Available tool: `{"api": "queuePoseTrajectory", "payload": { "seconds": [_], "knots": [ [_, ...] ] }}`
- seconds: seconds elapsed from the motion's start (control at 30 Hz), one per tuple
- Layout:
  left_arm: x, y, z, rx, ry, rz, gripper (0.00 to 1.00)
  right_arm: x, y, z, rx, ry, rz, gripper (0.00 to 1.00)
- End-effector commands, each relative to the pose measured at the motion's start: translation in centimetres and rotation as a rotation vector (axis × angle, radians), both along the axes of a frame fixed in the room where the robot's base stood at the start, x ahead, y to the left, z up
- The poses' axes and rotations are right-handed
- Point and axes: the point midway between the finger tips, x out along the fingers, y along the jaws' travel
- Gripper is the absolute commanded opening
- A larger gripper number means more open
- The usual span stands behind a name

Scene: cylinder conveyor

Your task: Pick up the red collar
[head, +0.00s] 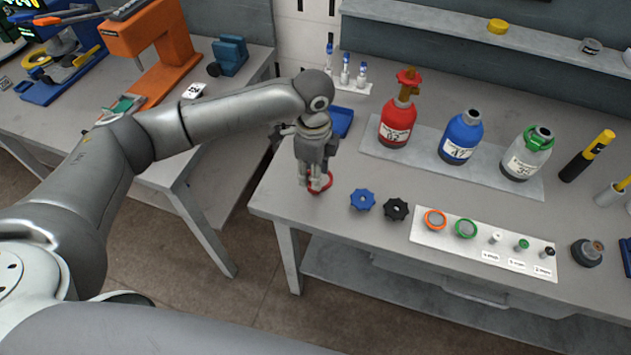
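A red ring-shaped part (327,182), which looks like the red collar, lies on the right-hand table near its front left corner. My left gripper (309,180) points down over it, with its fingertips at the ring's left side and partly hiding it. I cannot tell whether the fingers touch the ring or are closed on it. My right gripper is not in view.
A blue handwheel (362,199) and a black one (396,209) lie just right of the ring. A white plate (421,240) carries rings and small parts. Behind stand red (397,122), blue (461,136) and grey (527,157) bottles. A blue tray (342,121) is behind the gripper.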

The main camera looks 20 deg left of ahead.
Motion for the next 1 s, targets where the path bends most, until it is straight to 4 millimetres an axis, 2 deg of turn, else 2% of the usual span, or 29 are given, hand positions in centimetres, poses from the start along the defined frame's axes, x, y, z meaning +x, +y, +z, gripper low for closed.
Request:
{"api": "queuePoseTrajectory", "payload": {
  "seconds": [0.2, 0.33, 0.63, 0.9, 1.0],
  "knots": [
    [0.2, 0.2, -2.7, 0.003, 0.004, 0.002, 0.34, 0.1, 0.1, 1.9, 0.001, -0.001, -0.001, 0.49],
    [0.2, 0.1, -4.5, 0.001, 0.003, 0.000, 0.34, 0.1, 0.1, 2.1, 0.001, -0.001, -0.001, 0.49],
    [0.2, 0.1, -5.1, 0.001, 0.000, -0.001, 0.34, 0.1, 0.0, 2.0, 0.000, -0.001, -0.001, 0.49],
    [0.2, 0.1, -5.0, 0.001, 0.000, -0.001, 0.00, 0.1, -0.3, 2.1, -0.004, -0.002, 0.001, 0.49],
    [0.2, 0.2, -5.0, 0.001, 0.000, -0.001, 0.00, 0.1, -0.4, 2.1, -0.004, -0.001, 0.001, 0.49]
  ]
}}
